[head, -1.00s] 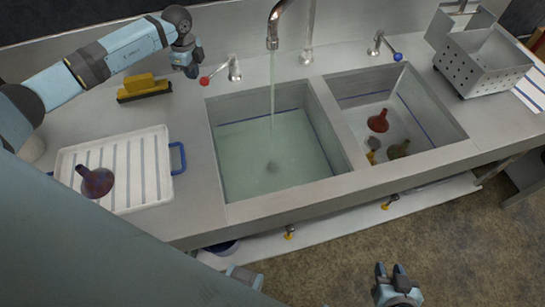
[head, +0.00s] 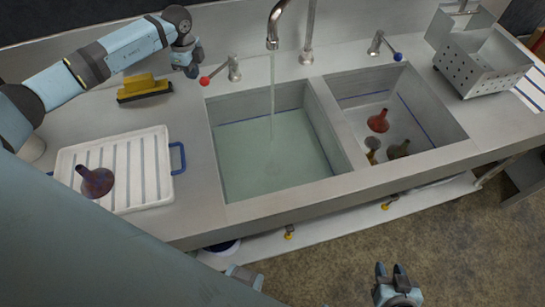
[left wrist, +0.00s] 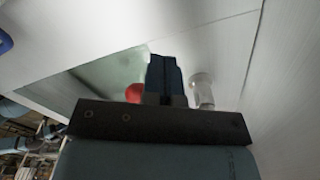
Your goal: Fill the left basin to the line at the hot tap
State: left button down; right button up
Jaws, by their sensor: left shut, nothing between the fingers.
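The left basin (head: 226,182) holds pale green water (head: 270,160). A blue line (head: 262,117) on its back wall shows just above the water surface. A stream (head: 272,95) runs from the spout (head: 272,40) into it. The hot tap (head: 234,70) has a red knob (head: 204,81) on a lever pointing left. My left gripper (head: 194,72) is shut and empty, close behind the red knob; contact is unclear. In the left wrist view, its fingers (left wrist: 164,78) partly cover the red knob (left wrist: 134,92). My right gripper (head: 391,268) is open and empty in front of the counter.
The right basin (head: 440,120) holds a red funnel (head: 378,121) and other dark items. A blue-knobbed tap (head: 376,44) stands behind it. A white drain tray (head: 150,190) with a dark red funnel (head: 96,181), a yellow-topped brush (head: 145,88) and a perforated metal box (head: 487,62) stand on the counter.

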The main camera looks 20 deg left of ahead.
aim_at(205, 83)
dwell(0.5)
pick_arm(q)
jog(key=shift+s+d+r+p, duration=0.1)
jog(key=shift+s+d+p, duration=0.3)
jog(key=shift+d, duration=0.25)
jog(key=shift+s+d+p, duration=0.25)
jog(key=shift+d+p, duration=0.25)
jog(key=shift+d, duration=0.2)
jog(key=shift+s+d+p, duration=0.2)
jog(key=shift+d+p, duration=0.1)
jog(key=shift+d, duration=0.35)
jog(key=shift+s+d+p, duration=0.15)
jog(key=shift+d+p, duration=0.1)
jog(key=shift+d, duration=0.65)
jog(key=shift+d+p, duration=0.3)
jog(key=shift+d, duration=1.1)
